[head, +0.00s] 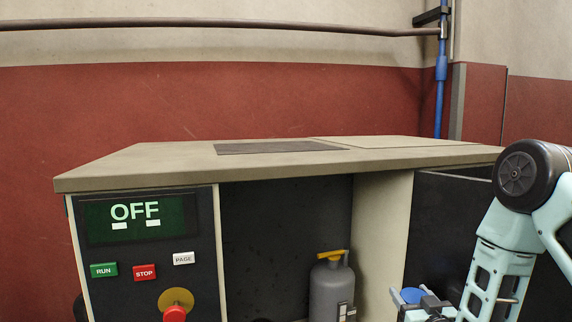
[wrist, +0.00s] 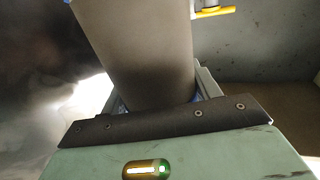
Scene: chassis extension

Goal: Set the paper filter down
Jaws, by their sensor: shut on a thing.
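My gripper (head: 427,306) shows at the bottom right of the head view, in front of the bench's open lower part. What lies beneath the filter is not visible.
A grey canister (head: 326,292) with a yellow top stands in the bench's open bay, left of my gripper; its yellow lever (wrist: 214,12) shows in the wrist view. The bench top (head: 165,157) bears a flat dark panel (head: 275,147). A control panel (head: 145,255) reads OFF.

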